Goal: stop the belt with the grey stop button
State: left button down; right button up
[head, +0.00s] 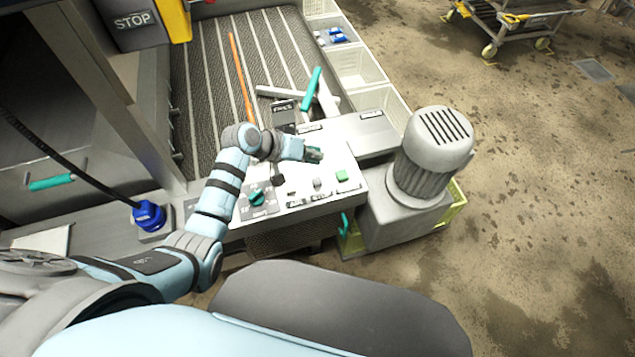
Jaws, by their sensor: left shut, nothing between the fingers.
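A light control panel (350,158) stands at the near end of the belt. The grey button (318,183) sits on it, between a green button (341,176) and a black knob (279,180). My left gripper (316,155) is shut and empty, just beyond the grey button in the picture; I cannot tell its height above the panel. The grey button shows clear of the fingers. The dark ribbed belt (200,75) runs away behind the panel. My right gripper is not in view.
A teal rotary switch (257,198) is at the panel's left. A grey motor (435,150) stands close on the right. A teal-handled lever (311,90) rises behind the panel. A blue connector with a black cable (148,214) is at left. Open floor lies right.

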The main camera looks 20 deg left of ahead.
pick_arm(q)
jog(key=b, duration=0.4)
send_over(315, 179)
notch_tip(315, 179, down, 6)
jog(key=shift+r, duration=0.25)
jog(key=shift+f+b, duration=0.4)
jog(key=shift+f, duration=0.05)
dwell(0.5)
jog(key=shift+f, duration=0.4)
jog(key=shift+f+b, duration=0.4)
jog(key=shift+f, duration=0.1)
dwell(0.5)
dwell(0.3)
jog(key=shift+r+p, duration=1)
jog(key=shift+p, duration=0.05)
